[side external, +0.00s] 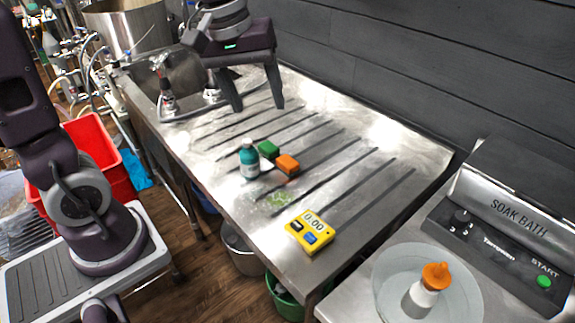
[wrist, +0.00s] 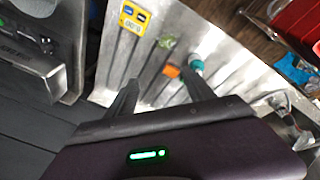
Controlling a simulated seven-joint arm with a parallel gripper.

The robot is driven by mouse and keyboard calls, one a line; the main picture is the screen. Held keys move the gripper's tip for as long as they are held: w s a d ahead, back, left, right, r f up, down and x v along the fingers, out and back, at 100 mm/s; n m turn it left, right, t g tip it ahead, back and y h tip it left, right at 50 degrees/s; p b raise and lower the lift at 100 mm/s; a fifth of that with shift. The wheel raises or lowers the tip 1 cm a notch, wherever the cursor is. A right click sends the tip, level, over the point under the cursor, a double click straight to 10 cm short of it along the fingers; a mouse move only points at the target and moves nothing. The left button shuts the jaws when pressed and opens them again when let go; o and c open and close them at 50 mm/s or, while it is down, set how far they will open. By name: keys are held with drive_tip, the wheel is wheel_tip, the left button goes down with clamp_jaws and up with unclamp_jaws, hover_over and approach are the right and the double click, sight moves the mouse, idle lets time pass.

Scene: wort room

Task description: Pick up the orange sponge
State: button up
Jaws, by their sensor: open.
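The orange sponge (side external: 288,164) is a small block lying on the ribbed steel drainboard (side external: 330,140), close to a green block (side external: 269,149) and a teal bottle (side external: 249,162). In the wrist view the orange sponge (wrist: 172,70) shows beyond my fingertips, near the teal bottle's cap (wrist: 197,65). My gripper (side external: 256,108) is open and empty, above the drainboard near the sink, up and to the left of the sponge in the side view. It also shows in the wrist view (wrist: 158,82), with its two fingers apart.
A yellow digital meter (side external: 310,232) and a greenish patch (side external: 278,200) lie nearer the drainboard's front. A sink (side external: 185,80) with taps is at the far left end. A soak bath unit (side external: 505,225) and an orange-capped bottle (side external: 427,290) stand at right. A dark wall runs behind.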

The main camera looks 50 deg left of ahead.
drive_tip(key=w+a+f+n+g, duration=0.1)
drive_tip(key=w+a+f+n, duration=0.2)
drive_tip(key=w+f, duration=0.25)
drive_tip(key=n+g, duration=0.2)
drive_tip(key=n, duration=0.4)
hover_over(287, 161)
wheel_tip(287, 161, down, 13)
drive_tip(key=shift+f, duration=0.15)
drive_tip(key=shift+n, duration=0.3)
wheel_tip(287, 161, down, 8)
drive_tip(key=shift+r, duration=0.15)
clamp_jaws()
drive_tip(key=shift+r, duration=0.15)
wheel_tip(287, 161, up, 10)
